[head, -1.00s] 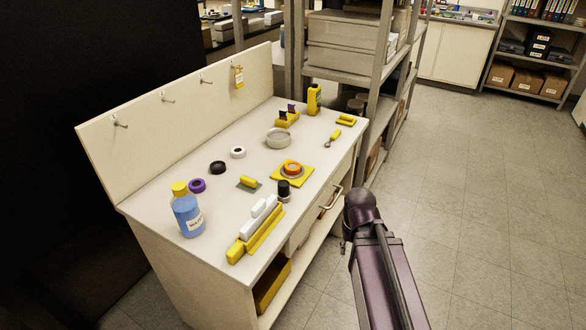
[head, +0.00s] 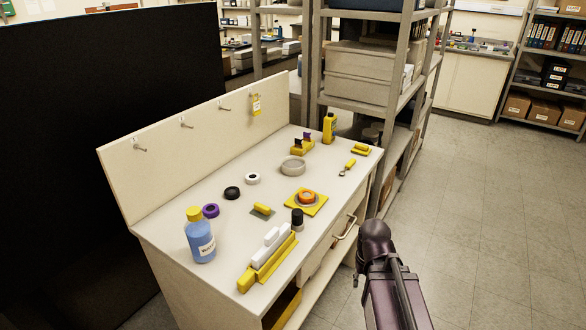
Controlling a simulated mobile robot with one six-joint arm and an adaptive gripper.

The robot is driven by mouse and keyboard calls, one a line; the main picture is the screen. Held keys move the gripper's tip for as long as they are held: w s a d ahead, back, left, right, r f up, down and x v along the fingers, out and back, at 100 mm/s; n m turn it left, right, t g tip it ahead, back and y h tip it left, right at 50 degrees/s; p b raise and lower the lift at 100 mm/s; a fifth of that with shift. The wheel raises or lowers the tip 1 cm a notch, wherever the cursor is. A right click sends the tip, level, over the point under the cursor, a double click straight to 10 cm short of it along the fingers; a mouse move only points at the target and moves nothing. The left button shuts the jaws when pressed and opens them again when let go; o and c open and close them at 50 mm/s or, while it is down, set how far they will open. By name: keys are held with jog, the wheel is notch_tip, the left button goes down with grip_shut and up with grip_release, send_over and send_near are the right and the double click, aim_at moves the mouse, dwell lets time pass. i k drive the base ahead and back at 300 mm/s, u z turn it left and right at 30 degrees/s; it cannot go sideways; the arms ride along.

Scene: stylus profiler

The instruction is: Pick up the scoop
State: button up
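The scoop (head: 349,165) lies on the bench top near its far right edge. It has a yellow handle and a small grey metal end that points toward the front left. My gripper is not visible. Only dark purple links of my arm show at the lower right, beside the front of the bench and apart from the scoop.
On the bench top (head: 225,237) stand a blue bottle (head: 200,240), a yellow bottle (head: 329,128), a grey dish (head: 293,167), a yellow pad with an orange ring (head: 320,209) and several small items. A drawer handle (head: 346,228) juts from the front. Shelving (head: 397,120) stands behind. Floor at right is clear.

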aim_at(353, 161)
jog(key=k, duration=1.35)
jog(key=z, duration=0.3)
jog(key=i, duration=2)
jog(key=u, duration=0.5)
